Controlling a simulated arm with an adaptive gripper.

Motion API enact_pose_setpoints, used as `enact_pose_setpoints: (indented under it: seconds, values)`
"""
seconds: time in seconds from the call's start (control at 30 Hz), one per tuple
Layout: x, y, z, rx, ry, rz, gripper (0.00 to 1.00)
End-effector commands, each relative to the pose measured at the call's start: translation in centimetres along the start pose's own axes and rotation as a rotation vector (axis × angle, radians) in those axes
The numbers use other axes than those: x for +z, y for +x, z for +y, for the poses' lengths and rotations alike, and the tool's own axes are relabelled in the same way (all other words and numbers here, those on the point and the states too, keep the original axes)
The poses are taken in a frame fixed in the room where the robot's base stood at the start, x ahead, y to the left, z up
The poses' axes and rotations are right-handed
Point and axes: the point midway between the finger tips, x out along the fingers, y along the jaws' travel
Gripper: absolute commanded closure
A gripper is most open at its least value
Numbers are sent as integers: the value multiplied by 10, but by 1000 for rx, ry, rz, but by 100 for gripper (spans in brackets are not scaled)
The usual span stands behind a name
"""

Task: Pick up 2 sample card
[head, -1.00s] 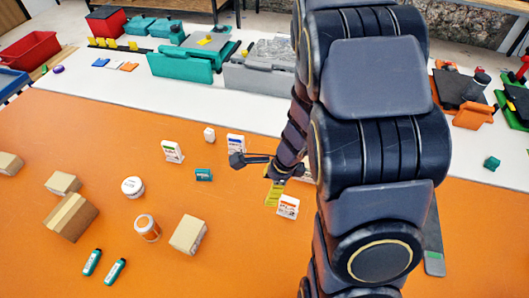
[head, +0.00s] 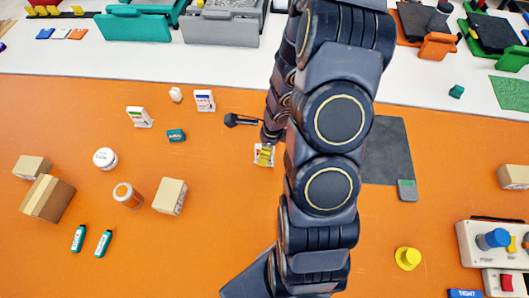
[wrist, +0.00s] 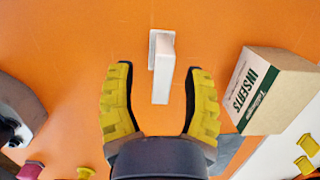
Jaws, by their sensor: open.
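In the wrist view my gripper (wrist: 161,95) is open, its two yellow fingers spread apart. A slim white upright piece (wrist: 162,66), seen from above, stands between and just beyond the fingertips; no print on it is readable. In the head view my gripper (head: 265,152) is largely hidden by my arm, with yellow showing at a small white printed pack (head: 262,163) on the orange surface. Two similar white printed packs stand farther back, one with green (head: 139,117) and one with blue (head: 204,100). I cannot tell for certain which are sample cards.
A cardboard box marked INSERTS (wrist: 275,92) stands close right of the fingers in the wrist view. Left in the head view are a teal box (head: 176,136), white jar (head: 105,158), orange-labelled jar (head: 128,196) and cartons (head: 170,197). A dark mat (head: 390,150) lies right of my arm.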

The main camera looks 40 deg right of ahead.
Motion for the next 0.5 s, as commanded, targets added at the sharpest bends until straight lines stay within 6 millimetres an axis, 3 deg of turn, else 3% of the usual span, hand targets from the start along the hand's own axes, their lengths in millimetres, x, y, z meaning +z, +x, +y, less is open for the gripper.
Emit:
enact_pose_setpoints:
  seconds: [0.5]
  values:
    - [0,42,0,6,0,-2,50]
